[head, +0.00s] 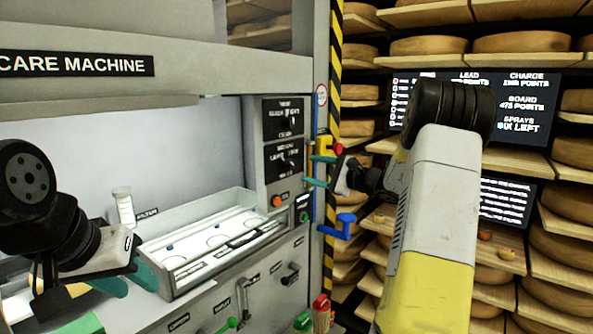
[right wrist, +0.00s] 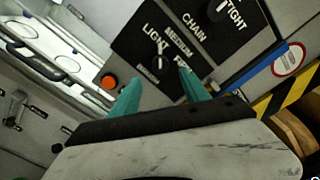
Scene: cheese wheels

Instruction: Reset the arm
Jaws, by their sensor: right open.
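My right arm (head: 432,215) reaches in from the right of the head view. My right gripper (head: 319,171) is open, its two teal fingers apart with nothing between them. In the right wrist view the fingers of this gripper (right wrist: 160,86) point towards the dark control panel (right wrist: 172,40) with its knobs; I cannot tell the distance. My left gripper (head: 128,284) is at the lower left of the head view, in front of the machine (head: 115,85). Its teal fingertips are partly hidden, and I see nothing held.
A shallow tray (head: 255,237) sits in the machine, with a white bottle (head: 123,206) beside it. An orange button (head: 277,201), a blue crank (head: 340,227) and a yellow-black striped post (head: 333,130) are near my right gripper. Shelves of cheese wheels (head: 428,45) stand behind.

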